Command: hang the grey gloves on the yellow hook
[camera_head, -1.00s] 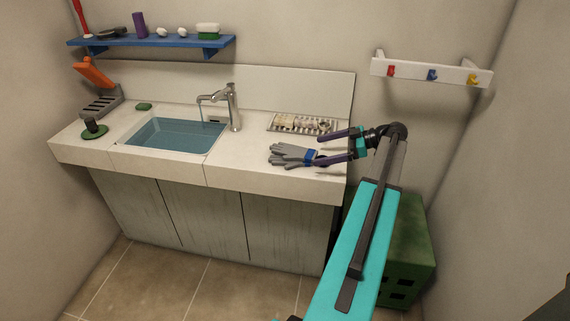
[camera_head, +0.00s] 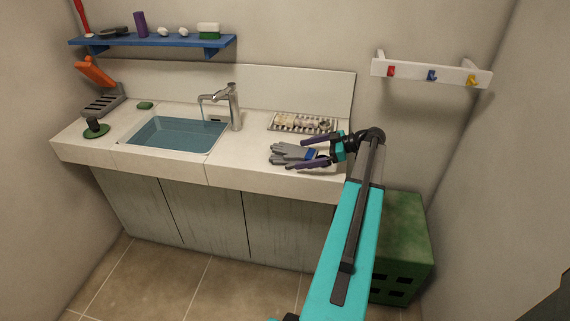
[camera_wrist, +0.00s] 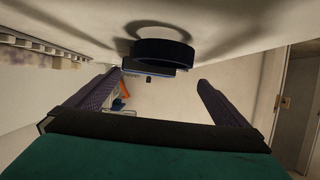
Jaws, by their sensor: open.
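The grey gloves (camera_head: 288,152) lie on the counter at its right end, with a blue cuff band toward my gripper. In the wrist view their dark cuff (camera_wrist: 163,52) shows ahead, toward the top of the picture. My gripper (camera_head: 297,153) is open, its purple fingers pointing left. In the head view the fingers lie on either side of the cuff; the wrist view (camera_wrist: 160,80) shows the cuff above the gap between the fingertips. I cannot tell whether they touch. The yellow hook (camera_head: 472,81) is the rightmost on the white wall rail and is empty.
The rail (camera_head: 450,75) also carries a red hook (camera_head: 391,71) and a blue hook (camera_head: 432,75), both empty. A dish rack (camera_head: 302,123) stands behind the gloves. The sink (camera_head: 175,134) and tap (camera_head: 234,105) are left. A green crate (camera_head: 405,245) stands right of the cabinet.

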